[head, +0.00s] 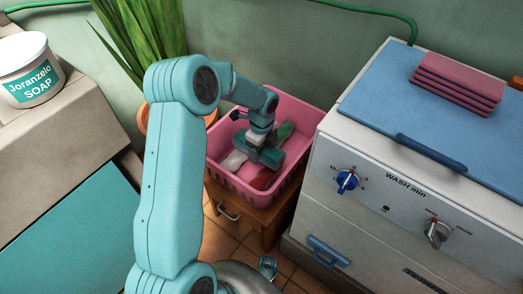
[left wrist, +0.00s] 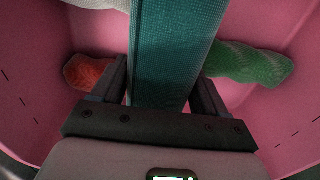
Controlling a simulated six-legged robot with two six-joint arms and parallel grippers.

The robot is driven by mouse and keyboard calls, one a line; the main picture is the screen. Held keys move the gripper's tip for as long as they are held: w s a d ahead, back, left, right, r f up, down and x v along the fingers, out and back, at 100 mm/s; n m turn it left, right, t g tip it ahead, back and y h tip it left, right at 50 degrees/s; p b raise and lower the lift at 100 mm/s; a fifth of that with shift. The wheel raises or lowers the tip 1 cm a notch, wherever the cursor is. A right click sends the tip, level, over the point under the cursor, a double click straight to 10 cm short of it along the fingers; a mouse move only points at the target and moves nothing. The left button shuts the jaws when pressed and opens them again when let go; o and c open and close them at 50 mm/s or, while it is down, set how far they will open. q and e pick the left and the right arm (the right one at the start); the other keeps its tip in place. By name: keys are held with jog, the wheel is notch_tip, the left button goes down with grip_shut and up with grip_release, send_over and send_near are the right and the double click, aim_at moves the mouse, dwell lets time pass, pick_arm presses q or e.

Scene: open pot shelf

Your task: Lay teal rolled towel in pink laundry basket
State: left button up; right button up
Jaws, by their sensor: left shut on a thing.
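The pink laundry basket (head: 233,183) stands on a small wooden stand between the grey counter and the washing machine. My left gripper (head: 266,156) reaches down inside it. In the left wrist view the left gripper (left wrist: 160,95) is shut on the teal rolled towel (left wrist: 175,50), which lies between its two dark fingers. The basket's pink walls (left wrist: 40,95) surround the towel there. I cannot tell whether the towel touches the basket floor. My right gripper is not in view.
The basket also holds a green item (left wrist: 250,65), a red-orange item (left wrist: 85,72) and a white item (head: 233,161). A washing machine (head: 400,205) with folded pink cloths (head: 457,84) stands right. A plant (head: 140,40) is behind; a soap tub (head: 30,72) stands left.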

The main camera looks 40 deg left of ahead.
pick_arm(q)
jog(key=shift+r, duration=0.15)
jog(key=shift+f, duration=0.3)
jog(key=o, duration=1.1)
jog(key=shift+r, duration=0.1)
notch_tip(320, 180, up, 12)
jog(key=p, duration=0.4)
jog(key=shift+r+p, duration=0.2)
jog(key=shift+p, duration=0.15)
